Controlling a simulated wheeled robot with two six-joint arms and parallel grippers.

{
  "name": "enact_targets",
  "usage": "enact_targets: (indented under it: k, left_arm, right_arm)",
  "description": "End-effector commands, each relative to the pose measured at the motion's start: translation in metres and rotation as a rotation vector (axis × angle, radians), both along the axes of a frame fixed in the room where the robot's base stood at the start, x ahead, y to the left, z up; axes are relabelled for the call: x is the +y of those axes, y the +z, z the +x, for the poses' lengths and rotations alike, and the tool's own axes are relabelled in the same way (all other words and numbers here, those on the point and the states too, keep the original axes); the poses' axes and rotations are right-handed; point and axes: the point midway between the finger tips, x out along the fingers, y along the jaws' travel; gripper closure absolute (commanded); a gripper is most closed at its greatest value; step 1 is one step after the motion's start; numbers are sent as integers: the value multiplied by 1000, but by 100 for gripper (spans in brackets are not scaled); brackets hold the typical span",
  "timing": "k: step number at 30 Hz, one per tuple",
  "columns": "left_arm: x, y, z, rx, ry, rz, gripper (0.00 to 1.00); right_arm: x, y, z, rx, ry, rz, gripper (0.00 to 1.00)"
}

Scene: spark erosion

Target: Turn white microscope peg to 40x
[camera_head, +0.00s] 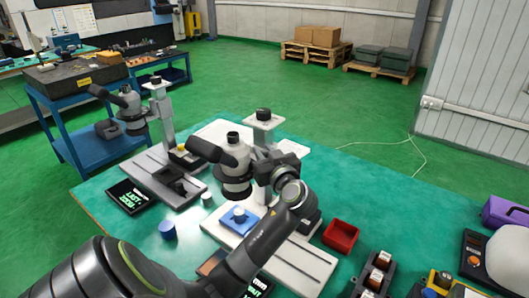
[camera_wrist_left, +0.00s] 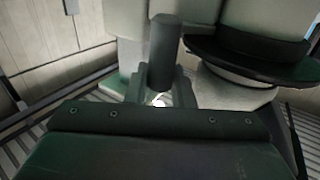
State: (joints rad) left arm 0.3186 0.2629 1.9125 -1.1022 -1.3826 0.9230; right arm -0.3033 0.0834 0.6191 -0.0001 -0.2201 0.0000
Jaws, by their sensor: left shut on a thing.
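The white microscope (camera_head: 233,188) stands in the middle of the green-topped table, with a pale base and a dark eyepiece. My left gripper (camera_head: 270,176) is up against the right side of its head, partly hidden by my own wrist. In the left wrist view, the fingers of my left gripper (camera_wrist_left: 163,88) are shut on a dark upright peg (camera_wrist_left: 164,40). The pale microscope body with a black ring shows beside it. No magnification marking can be read. My right gripper is not in view.
A second microscope (camera_head: 168,150) stands to the left. A red bin (camera_head: 341,236) sits to the right, and a small blue cylinder (camera_head: 167,230) to the left.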

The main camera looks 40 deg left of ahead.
Motion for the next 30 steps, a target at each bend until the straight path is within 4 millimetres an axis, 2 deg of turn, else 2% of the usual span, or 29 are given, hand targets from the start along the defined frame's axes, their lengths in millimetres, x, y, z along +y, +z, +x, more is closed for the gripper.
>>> enact_targets:
  k: [14,30]
  left_arm:
    - [-4,0,-4,2,-69,1,100]
    - [-24,2,-27,5,-454,4,100]
  right_arm:
    - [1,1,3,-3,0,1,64]
    - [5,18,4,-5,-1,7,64]
